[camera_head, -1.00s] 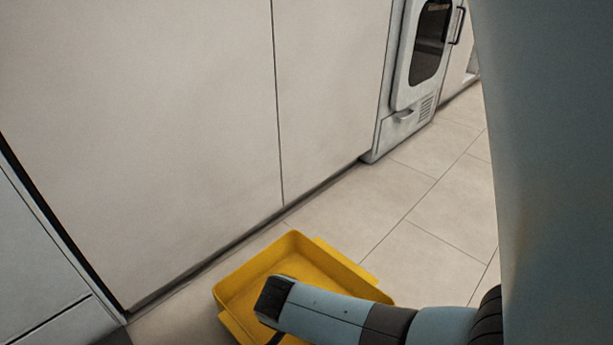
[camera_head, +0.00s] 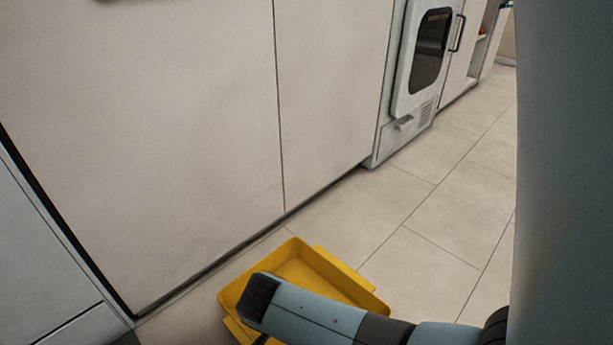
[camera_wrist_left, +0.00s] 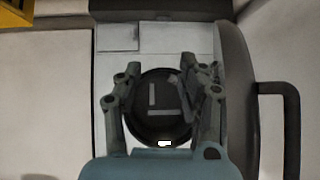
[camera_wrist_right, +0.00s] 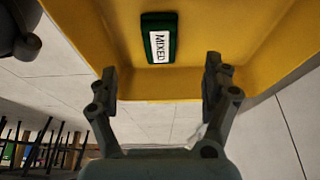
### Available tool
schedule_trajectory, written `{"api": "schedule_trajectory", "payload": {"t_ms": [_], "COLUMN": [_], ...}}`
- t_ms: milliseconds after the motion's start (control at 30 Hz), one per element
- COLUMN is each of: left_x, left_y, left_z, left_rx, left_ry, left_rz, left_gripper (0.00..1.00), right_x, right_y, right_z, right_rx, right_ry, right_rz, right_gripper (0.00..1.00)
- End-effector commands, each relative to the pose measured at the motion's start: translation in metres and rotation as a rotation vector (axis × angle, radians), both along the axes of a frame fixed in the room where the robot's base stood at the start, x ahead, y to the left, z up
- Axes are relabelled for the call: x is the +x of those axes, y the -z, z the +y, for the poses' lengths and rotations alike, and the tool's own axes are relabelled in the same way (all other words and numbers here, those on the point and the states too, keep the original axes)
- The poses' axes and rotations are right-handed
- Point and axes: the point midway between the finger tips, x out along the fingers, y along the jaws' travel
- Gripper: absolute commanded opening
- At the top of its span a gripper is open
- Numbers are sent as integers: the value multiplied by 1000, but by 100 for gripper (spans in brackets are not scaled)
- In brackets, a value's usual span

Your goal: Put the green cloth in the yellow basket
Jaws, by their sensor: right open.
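The yellow basket (camera_head: 345,279) is low in the head view, with my right arm across its front part. The right wrist view shows its yellow wall (camera_wrist_right: 95,32) close up, with a dark green plate marked "MIXED" (camera_wrist_right: 158,38) on it. My right gripper (camera_wrist_right: 163,75) is open and empty, its fingers pointing at the basket. My left gripper (camera_wrist_left: 163,72) has its fingers apart with nothing held between them; a dark round shape lies behind them. I see no green cloth in any view.
Pale cabinet fronts (camera_head: 180,120) run along the left and back. A white appliance with a dark window (camera_head: 432,50) stands further back. Tiled floor (camera_head: 400,225) is free to the right of the basket. Dark thin legs (camera_wrist_right: 40,145) show in the right wrist view.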

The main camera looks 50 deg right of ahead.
Motion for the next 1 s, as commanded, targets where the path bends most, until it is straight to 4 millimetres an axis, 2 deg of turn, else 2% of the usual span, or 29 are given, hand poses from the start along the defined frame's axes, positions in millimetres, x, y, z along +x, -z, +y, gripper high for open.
{"api": "schedule_trajectory", "payload": {"t_ms": [167, 267, 333, 467, 500, 600, 700, 833, 1000], "left_x": [1, 1, 1, 1, 1, 1, 1, 1, 1], "left_y": [-2, -1, -1, -1, -2, -2, -2, -2, -2], "left_z": [0, 0, 0, 0, 0, 0, 0, 0, 0], "left_rx": [1, 1, 1, 1, 1, 1, 1, 1, 1], "left_ry": [-2, -2, -1, -1, -1, -1, -1, -1, -1], "left_rz": [18, 18, 18, 17, 17, 17, 16, 16, 16], "left_gripper": [40, 40, 40, 40, 40, 40, 40, 40, 40], "right_x": [-10, -24, -34, -49, -52, -58, -61, -62, -62], "right_y": [-3, -8, -19, -59, -75, -116, -153, -185, -196], "right_z": [-1, -2, -2, 4, 6, 13, 20, 26, 28], "right_rx": [26, 65, 79, 35, 2, -106, -224, -336, -381], "right_ry": [-106, -321, -533, -964, -1089, -1361, -1555, -1694, -1741], "right_rz": [-3, -25, -55, -135, -160, -215, -256, -281, -287], "right_gripper": [82, 82, 82, 82, 82, 82, 82, 82, 82]}}
